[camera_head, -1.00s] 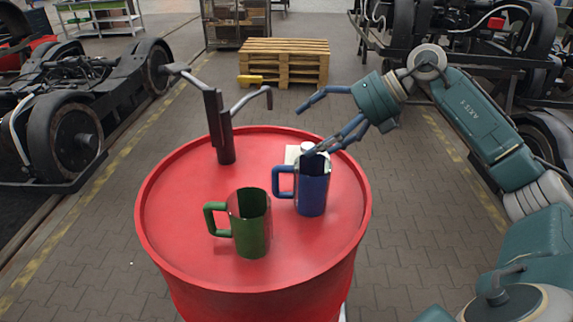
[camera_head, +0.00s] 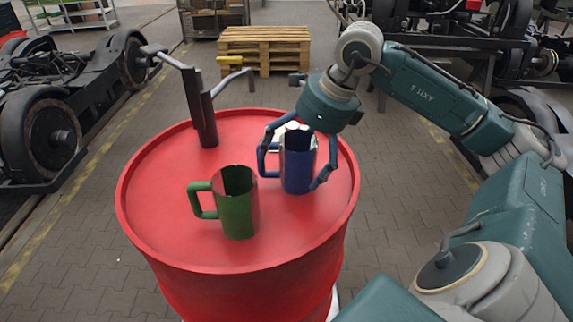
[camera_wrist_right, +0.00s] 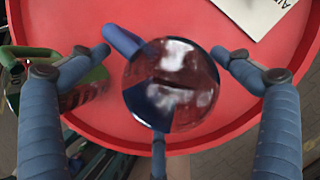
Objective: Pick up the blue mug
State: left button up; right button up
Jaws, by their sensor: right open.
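The blue mug (camera_head: 299,165) stands upright on the red drum (camera_head: 155,225), its handle toward the left. My right gripper (camera_head: 296,174) is over it from above, its blue fingers spread on either side of the mug and open. In the right wrist view the mug (camera_wrist_right: 172,85) is seen from above, between the open fingers of the right gripper (camera_wrist_right: 162,57), with visible gaps at the two side fingers. A third finger shows below the mug; whether it touches cannot be told. My left gripper is not in view.
A green mug (camera_head: 238,205) stands left of the blue mug, nearer the front. A dark post with grey arms (camera_head: 203,110) rises at the drum's back left. A white paper (camera_wrist_right: 258,12) lies on the drum. A wooden pallet (camera_head: 264,48) stands behind.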

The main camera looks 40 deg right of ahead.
aim_at(286, 171)
jog(key=p+x, duration=0.1)
jog(key=x, duration=0.2)
jog(key=shift+w+a+f, duration=0.2)
jog(key=shift+w+a, duration=0.05)
jog(key=shift+w, duration=0.05)
jog(key=shift+w+f+p, duration=0.2)
jog(key=shift+f+p, duration=0.1)
jog(key=shift+f, duration=0.15)
jog(key=shift+s+a, duration=0.1)
jog(key=shift+s, duration=0.05)
jog(key=c, duration=1.4)
